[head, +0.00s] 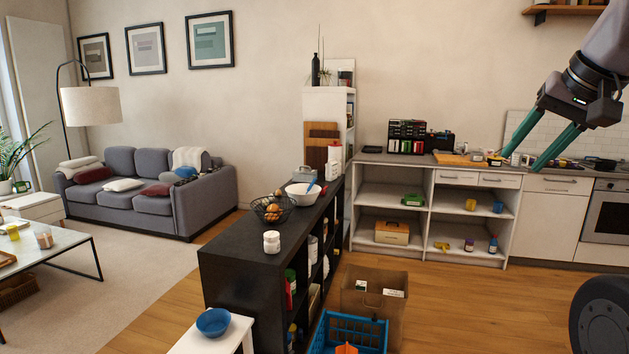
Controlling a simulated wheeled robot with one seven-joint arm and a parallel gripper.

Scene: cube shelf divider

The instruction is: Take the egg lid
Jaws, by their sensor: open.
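My gripper (522,161) is at the upper right in the head view, with its two teal fingers spread and nothing between them. Its fingertips show in front of the back counter (370,157); how far they are from it I cannot tell. I cannot make out an egg lid for certain. A dark wire basket (262,214) on the black shelf divider (232,256) holds round orange-brown things, too small to identify. A white lidded jar (271,242) stands on the divider nearer to me.
A white bowl (300,194) stands on the divider behind the basket. A cardboard box (374,309) and a blue crate (346,324) are on the floor to its right. A blue bowl (213,321) sits on a white table. Wooden floor (470,305) is open at right.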

